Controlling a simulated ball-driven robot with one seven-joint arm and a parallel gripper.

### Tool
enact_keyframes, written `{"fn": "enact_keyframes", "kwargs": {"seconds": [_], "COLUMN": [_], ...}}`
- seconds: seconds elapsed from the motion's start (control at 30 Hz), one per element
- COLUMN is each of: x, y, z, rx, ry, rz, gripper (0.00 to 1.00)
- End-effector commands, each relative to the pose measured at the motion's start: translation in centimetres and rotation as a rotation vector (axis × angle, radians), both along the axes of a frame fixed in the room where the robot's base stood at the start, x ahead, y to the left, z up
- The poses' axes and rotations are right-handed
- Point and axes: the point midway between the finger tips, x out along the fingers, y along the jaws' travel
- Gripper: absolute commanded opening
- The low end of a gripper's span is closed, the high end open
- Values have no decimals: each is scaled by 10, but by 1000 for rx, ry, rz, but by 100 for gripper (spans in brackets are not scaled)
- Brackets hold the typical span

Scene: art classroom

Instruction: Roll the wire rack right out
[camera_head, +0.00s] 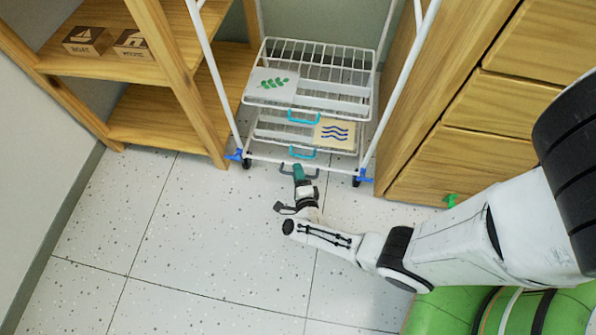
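The white wire rack (318,80) stands on castors in the gap between a wooden shelf and a wooden drawer cabinet. It has wire trays with teal handles (303,118); a dark grey handle (287,170) shows low at its front. Its front castors carry blue levers, one at the left (236,155) and one at the right (363,179). My gripper (299,174) reaches to the low front middle of the rack, its teal tip overlapping the dark grey handle in the picture. Whether it touches or grips the handle is too small to tell.
The drawer cabinet (415,172) stands close at the right. A green piece (450,201) shows by it. The speckled floor (205,235) in front of the rack is clear left of my arm.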

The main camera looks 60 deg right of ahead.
Motion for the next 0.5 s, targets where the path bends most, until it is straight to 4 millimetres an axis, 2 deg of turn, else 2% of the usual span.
{"fn": "enact_keyframes", "kwargs": {"seconds": [0.2, 0.5], "x": [0, 0], "y": [0, 0], "z": [0, 0], "rx": [0, 0], "ry": [0, 0], "rz": [0, 0], "gripper": [38, 10]}}
